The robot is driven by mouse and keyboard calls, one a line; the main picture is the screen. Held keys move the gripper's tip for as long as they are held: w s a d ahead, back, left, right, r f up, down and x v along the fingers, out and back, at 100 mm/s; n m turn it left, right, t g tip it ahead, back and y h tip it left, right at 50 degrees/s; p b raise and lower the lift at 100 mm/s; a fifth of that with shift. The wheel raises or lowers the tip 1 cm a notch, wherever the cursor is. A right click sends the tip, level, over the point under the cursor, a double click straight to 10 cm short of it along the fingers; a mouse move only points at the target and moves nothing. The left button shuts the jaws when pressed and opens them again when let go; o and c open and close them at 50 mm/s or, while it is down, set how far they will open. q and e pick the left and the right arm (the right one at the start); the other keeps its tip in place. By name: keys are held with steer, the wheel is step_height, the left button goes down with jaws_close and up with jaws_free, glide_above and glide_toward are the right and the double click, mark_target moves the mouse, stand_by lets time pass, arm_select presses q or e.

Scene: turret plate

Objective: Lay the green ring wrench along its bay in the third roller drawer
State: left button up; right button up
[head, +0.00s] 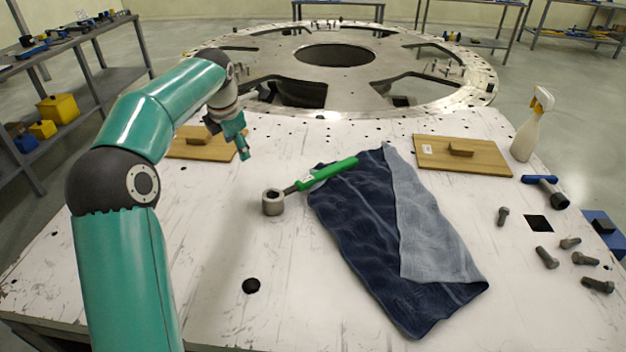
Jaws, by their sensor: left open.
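The green ring wrench (328,173) lies on the white table top, its green handle reaching over the upper left edge of a dark blue cloth. Its grey ring head (272,203) points left, on the bare table. My left gripper (243,152) is open and empty, up and left of the wrench and apart from it. It is beside a wooden board with a block handle. My right gripper is out of view. No roller drawer or bay is in view.
The folded blue cloth (375,245) covers the table's middle. Wooden boards (190,151) (480,165) lie at the back. A spray bottle (530,125), a blue-handled tool (545,188) and several bolts (546,257) are at right. The front left has a hole (251,286). The turret plate (270,55) lies behind.

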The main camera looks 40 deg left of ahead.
arm_select(q)
steer(key=w+d+r+n+t+h, duration=0.1)
steer(key=w+d+r+h, duration=0.2)
steer(key=d, duration=0.5)
glide_toward(310, 177)
steer(key=shift+m+h, duration=0.3)
steer(key=shift+m, duration=0.1)
steer(key=x, duration=0.4)
steer(key=shift+s+a+f+p, duration=0.2)
steer(key=shift+s+f+p, duration=0.05)
steer(key=shift+f+p, duration=0.15)
steer(key=shift+w+p+x, duration=0.15)
steer(key=shift+p+x, duration=0.3)
steer(key=shift+x, duration=1.1)
steer(key=shift+w+p+x, duration=0.1)
steer(key=shift+p+x, duration=0.3)
steer(key=shift+x, duration=1.15)
steer(key=shift+r, duration=0.3)
jaws_close()
